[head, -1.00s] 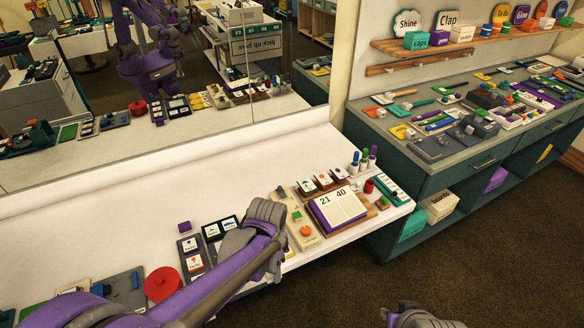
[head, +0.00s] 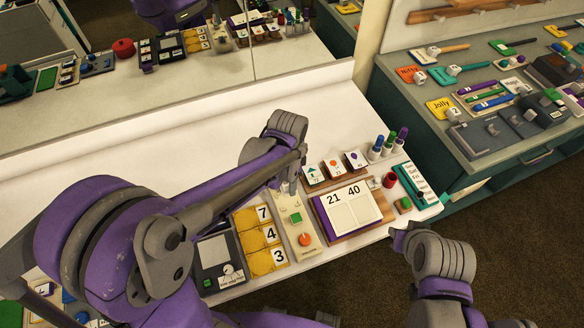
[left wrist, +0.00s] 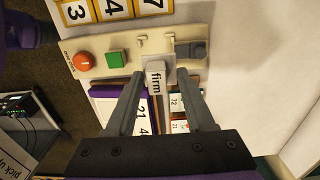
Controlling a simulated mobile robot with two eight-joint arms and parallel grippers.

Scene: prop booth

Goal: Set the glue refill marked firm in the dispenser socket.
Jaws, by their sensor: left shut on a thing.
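The glue refill (left wrist: 155,77), a small white block marked "firm", is between the fingertips of my left gripper (left wrist: 157,84) in the left wrist view. The gripper is shut on it. The refill is over a pale square part of the beige dispenser board (left wrist: 130,43); I cannot tell whether it touches or sits in the socket. The board carries an orange round piece, a green square and a grey block. In the head view my left gripper (head: 288,180) is at the board's far end and hides the refill. My right gripper (head: 397,238) is off the counter's front edge, its jaws unclear.
Yellow number cards (head: 262,240) lie left of the board. A flip book (head: 347,208) reading 21 and 40 lies right of it, with small picture cards (head: 334,167) behind. Marker pens (head: 388,143) stand farther right. The white counter (head: 190,145) behind is clear.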

